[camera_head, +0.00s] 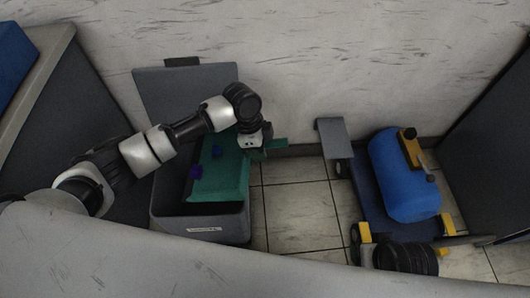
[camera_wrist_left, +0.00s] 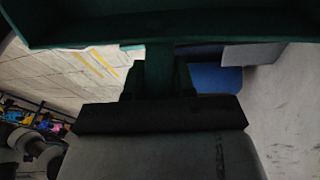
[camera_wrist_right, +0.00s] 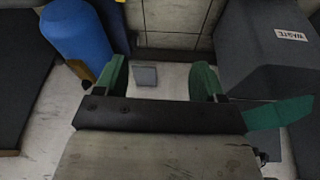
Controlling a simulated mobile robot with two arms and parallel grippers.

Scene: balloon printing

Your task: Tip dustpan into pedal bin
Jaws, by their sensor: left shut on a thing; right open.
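The green dustpan (camera_head: 228,181) is over the open grey pedal bin (camera_head: 158,225), tilted, with its pan across the opening. My left gripper (camera_head: 258,147) is shut on the dustpan handle, which also shows between the fingers in the left wrist view (camera_wrist_left: 158,68). The bin's lid (camera_head: 185,88) stands raised against the wall. The bin's inside is mostly hidden. My right gripper (camera_wrist_right: 162,82) is open and empty, in the right wrist view.
A cart (camera_head: 368,200) with a blue cylinder (camera_head: 405,178) stands right of the bin. Tiled floor (camera_head: 295,205) lies clear between them. A pale wall (camera_head: 330,60) is behind. Dark cabinets stand at left and right. A flat green piece (camera_wrist_right: 282,113) shows beside my right gripper.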

